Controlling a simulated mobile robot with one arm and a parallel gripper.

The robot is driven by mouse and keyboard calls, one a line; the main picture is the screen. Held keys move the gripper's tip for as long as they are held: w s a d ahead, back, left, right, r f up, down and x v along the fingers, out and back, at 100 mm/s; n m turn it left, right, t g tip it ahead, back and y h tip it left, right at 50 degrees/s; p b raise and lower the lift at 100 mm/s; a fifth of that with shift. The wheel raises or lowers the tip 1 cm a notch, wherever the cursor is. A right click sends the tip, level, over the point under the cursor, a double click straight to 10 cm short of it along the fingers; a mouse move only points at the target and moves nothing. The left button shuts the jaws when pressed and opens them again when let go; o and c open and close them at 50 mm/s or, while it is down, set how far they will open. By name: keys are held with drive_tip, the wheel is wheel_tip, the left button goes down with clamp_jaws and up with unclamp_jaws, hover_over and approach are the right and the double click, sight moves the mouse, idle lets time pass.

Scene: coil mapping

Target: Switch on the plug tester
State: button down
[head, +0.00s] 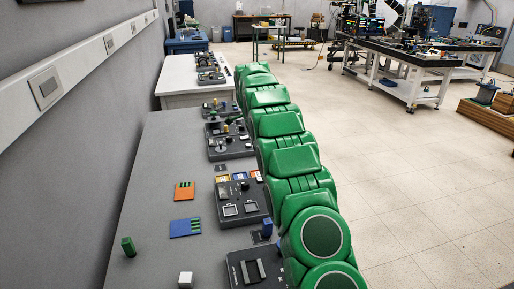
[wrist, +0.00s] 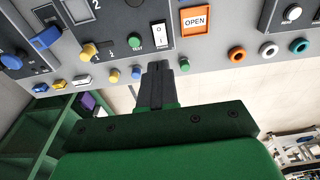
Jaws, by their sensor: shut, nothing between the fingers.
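In the head view my green arm hides the gripper.
In the head view a grey bench (head: 155,180) along the left wall carries dark device boards, an orange card (head: 184,191), a blue card (head: 185,228) and a green block (head: 129,246). Open floor (head: 420,210) lies right.

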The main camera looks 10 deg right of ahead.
drive_tip(key=shift+d+h, duration=0.3)
drive_tip(key=shift+d, duration=0.45)
drive_tip(key=f, duration=0.4)
drive_tip(key=d+f, duration=0.1)
drive_tip(key=f, duration=0.4)
drive_tip(key=d+f, duration=0.1)
drive_tip(key=f, duration=0.3)
drive_tip(key=shift+d+f, duration=0.1)
drive_tip(key=shift+f, duration=0.3)
